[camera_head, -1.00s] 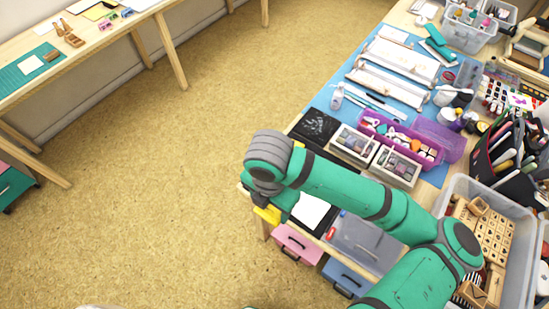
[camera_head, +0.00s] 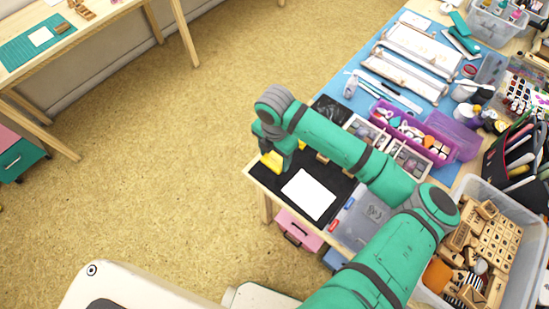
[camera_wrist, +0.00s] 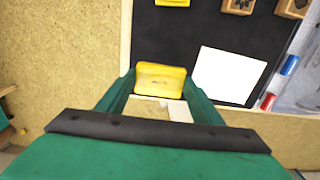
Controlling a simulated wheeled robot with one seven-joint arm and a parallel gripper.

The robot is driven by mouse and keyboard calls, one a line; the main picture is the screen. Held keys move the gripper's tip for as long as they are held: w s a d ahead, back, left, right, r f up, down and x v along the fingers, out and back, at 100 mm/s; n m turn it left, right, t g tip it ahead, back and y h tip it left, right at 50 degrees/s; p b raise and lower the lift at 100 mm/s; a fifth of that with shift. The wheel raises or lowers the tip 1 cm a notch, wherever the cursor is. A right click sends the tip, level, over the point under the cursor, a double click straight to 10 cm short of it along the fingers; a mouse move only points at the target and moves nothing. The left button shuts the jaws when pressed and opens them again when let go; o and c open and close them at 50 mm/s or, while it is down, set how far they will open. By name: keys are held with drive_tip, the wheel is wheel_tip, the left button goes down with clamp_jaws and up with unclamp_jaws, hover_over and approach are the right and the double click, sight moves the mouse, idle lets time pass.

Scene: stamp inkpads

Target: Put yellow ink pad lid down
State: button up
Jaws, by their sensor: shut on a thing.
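My gripper (camera_head: 274,157) is shut on a yellow ink pad lid (camera_head: 270,161) at the left corner of the near table. In the wrist view, the lid (camera_wrist: 160,80) sits between the two green fingers, in front of the black mat's near left edge. A second yellow piece (camera_wrist: 173,2), perhaps the ink pad itself, lies on the black mat (camera_wrist: 165,40) and is cut off at the top edge. Whether the held lid touches anything below is not clear.
A white paper (camera_head: 308,194) lies on the mat, right of the gripper. Wooden stamps (camera_wrist: 238,5) stand at the mat's far side. A grey clear case (camera_head: 362,215) is right of the mat. The table's left edge drops to the floor (camera_head: 190,190).

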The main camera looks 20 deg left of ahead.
sight(274, 156)
drive_tip(key=shift+w+a+f, duration=0.15)
drive_tip(key=shift+w+f, duration=0.2)
drive_tip(key=shift+f, duration=0.25)
drive_tip(key=shift+w+a+f, duration=0.15)
drive_tip(key=shift+w+f, duration=0.15)
drive_tip(key=shift+f, duration=1.5)
drive_tip(key=shift+f, duration=0.15)
drive_tip(key=o, duration=1)
